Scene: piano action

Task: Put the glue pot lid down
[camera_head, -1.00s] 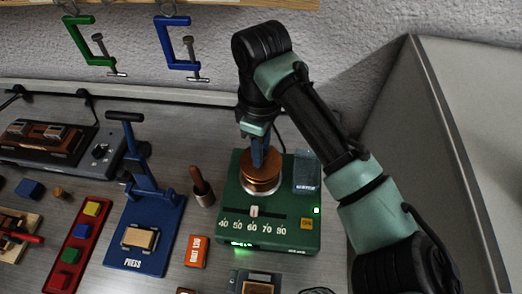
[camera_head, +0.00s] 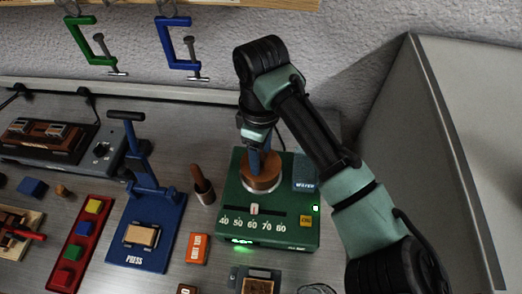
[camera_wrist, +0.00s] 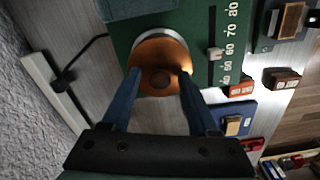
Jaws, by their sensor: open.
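The copper-coloured glue pot (camera_head: 262,184) sits in the round, pale-rimmed seat of the green heater (camera_head: 230,205). Its round copper lid (camera_wrist: 148,52), with a darker round knob in the middle, appears to rest on the pot in the wrist view. My gripper (camera_head: 262,163) is directly above, pointing down. In the wrist view its two blue fingers (camera_wrist: 160,84) are apart, one on each side of the knob, and nothing is clamped between them. The fingers partly hide the lid in the head view, so its exact fit on the pot cannot be told.
A blue-grey water box (camera_head: 305,172) stands close right of the pot. A brush in a metal cup (camera_head: 203,188) is left of the heater, beside the blue press (camera_head: 147,235). An orange box (camera_head: 197,249) lies in front. A grey wall panel (camera_head: 400,130) rises at right.

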